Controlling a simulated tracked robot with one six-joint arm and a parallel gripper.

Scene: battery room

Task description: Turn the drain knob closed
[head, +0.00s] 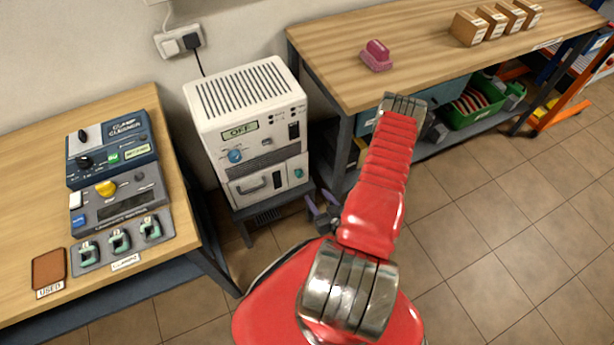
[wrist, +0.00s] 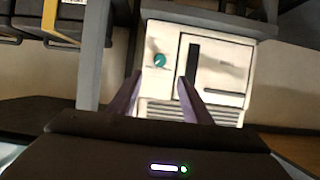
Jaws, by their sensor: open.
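A white machine (head: 250,125) with an OFF display stands on a low dark stand. A small teal knob (head: 298,173) is at the lower right of its front; it also shows in the wrist view (wrist: 159,60). Its label is too small to read, so I cannot tell for sure that it is the drain knob. My gripper (head: 320,200) is open and empty, low in front of the machine. In the wrist view its two fingers (wrist: 158,82) point at the machine, with the teal knob seen between and beyond the tips. No contact shows.
A blue knob (head: 235,156) is higher on the machine's front, above a dark door handle (head: 255,189). A workbench with devices (head: 112,150) stands left. Another wooden bench (head: 400,50) stands right, its leg close beside the machine. Tiled floor (head: 470,250) is clear at right.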

